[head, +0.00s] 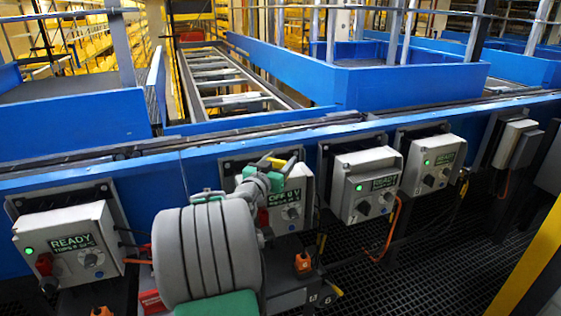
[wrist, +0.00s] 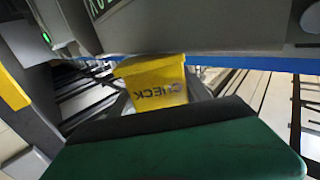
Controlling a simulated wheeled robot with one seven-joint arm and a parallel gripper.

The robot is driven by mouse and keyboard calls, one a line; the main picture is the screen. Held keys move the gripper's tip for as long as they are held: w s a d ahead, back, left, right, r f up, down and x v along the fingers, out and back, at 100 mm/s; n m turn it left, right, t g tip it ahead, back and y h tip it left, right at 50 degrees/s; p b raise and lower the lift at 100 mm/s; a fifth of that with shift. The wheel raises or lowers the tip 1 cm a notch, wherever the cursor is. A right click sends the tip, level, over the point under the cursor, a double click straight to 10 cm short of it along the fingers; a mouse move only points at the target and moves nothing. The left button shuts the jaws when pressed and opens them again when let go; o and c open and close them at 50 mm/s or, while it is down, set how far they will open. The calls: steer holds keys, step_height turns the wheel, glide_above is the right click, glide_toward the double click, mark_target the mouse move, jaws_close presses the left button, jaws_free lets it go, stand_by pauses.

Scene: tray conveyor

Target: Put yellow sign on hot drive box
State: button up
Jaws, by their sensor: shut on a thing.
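My gripper (head: 281,165) is in front of the drive box (head: 293,203) in the middle of the row, whose partly covered label reads "OFF BY". It is shut on the yellow sign (head: 267,160), of which only a small bit shows in the head view. In the wrist view the yellow sign (wrist: 156,84) reads "CHECK" upside down, beyond the dark edge of a green finger pad. A grey box face with a green light and a part-cut label fills the top there. I cannot tell whether the sign touches it. Which box is hot is not readable.
More grey drive boxes line the blue conveyor side: one at left (head: 70,245) labelled "READY", one right of the middle (head: 366,184), one further right (head: 433,163). Orange cables hang below them. A yellow post (head: 530,262) stands at lower right. Dark grating covers the floor.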

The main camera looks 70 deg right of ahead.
steer(key=o, duration=1.2)
steer(key=shift+f, duration=0.1)
steer(key=shift+a+r+p, duration=0.2)
steer(key=shift+r+p, duration=0.05)
steer(key=shift+p, duration=0.05)
steer(key=a+b, duration=0.2)
steer(key=a, duration=1)
steer(key=w+a+f+n+t+y, duration=0.2)
steer(key=w+a+f+n+y, duration=0.35)
steer(key=a, duration=0.45)
steer(key=w+a+f+n+t+y, duration=0.25)
steer(key=w+a+f+y, duration=0.25)
steer(key=w+a+f, duration=0.3)
steer(key=s+a+f+n+y, duration=0.2)
steer(key=a+n, duration=0.1)
steer(key=a, duration=0.6)
steer(key=s+a+f+n+g+y, duration=0.1)
steer(key=s+a+f+n+y, duration=0.1)
steer(key=a, duration=0.7)
steer(key=s+a+f+n+g+y, duration=0.1)
steer(key=s+a+f+n+y, duration=0.1)
steer(key=a, duration=0.8)
steer(key=shift+s+f+n+g+y, duration=0.15)
steer(key=shift+s+n+y, duration=0.3)
steer(key=shift+s+n, duration=0.3)
steer(key=shift+s+f+n+g+y, duration=0.1)
steer(key=shift+s+n+y, duration=0.35)
steer(key=shift+n, duration=0.5)
